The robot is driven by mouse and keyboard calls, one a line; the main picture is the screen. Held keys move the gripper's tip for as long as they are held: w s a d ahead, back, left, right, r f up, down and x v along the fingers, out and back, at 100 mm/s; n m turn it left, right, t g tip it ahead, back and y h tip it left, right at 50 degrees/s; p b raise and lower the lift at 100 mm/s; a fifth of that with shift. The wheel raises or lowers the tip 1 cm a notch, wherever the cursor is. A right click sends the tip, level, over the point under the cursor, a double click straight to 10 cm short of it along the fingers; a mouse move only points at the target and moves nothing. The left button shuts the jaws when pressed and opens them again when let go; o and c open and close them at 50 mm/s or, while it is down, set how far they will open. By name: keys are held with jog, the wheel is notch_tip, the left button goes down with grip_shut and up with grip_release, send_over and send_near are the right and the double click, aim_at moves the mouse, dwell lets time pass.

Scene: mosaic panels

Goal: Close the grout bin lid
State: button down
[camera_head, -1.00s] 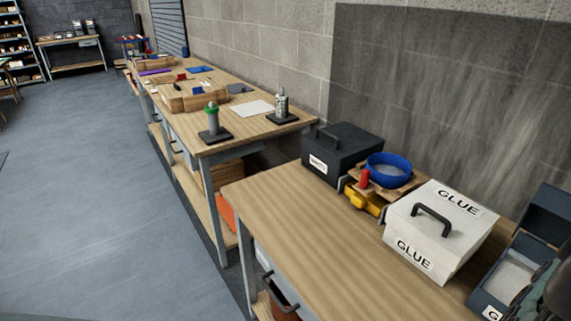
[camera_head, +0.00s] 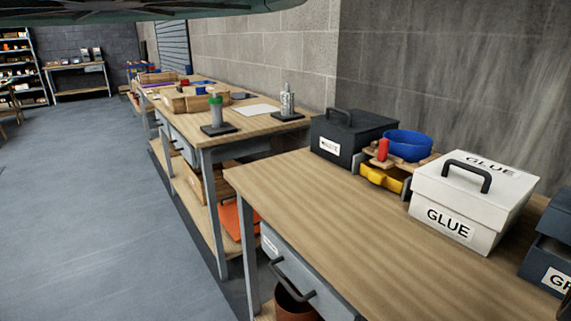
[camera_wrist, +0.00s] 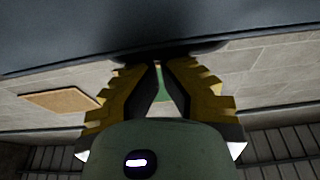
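The grout bin (camera_head: 535,263) is a dark blue box at the right edge of the head view, cut off by the frame. Its label shows only the letters "GR". A dark blue part (camera_head: 560,222) rises above its body, and I cannot tell from this view how far the lid is open. My gripper (camera_wrist: 160,65) shows in the wrist view with yellow and dark fingers. Its fingertips come close together with nothing seen held between them. I do not see the gripper at the bin in the head view.
A white GLUE box (camera_head: 455,224) with a black handle stands left of the grout bin on the wooden bench (camera_head: 345,235). Behind it are a blue bowl (camera_head: 408,146), a yellow tool (camera_head: 382,178) and a dark lidded box (camera_head: 345,138). The bench front is clear. Floor (camera_head: 80,220) lies open at left.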

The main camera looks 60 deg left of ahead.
jog(key=shift+s+f+b, duration=0.25)
jog(key=shift+f+b, duration=0.25)
jog(key=shift+f, duration=0.55)
jog(key=shift+s+f+b, duration=0.25)
jog(key=shift+f+b, duration=0.25)
jog(key=shift+f, duration=0.5)
jog(key=shift+r, duration=0.1)
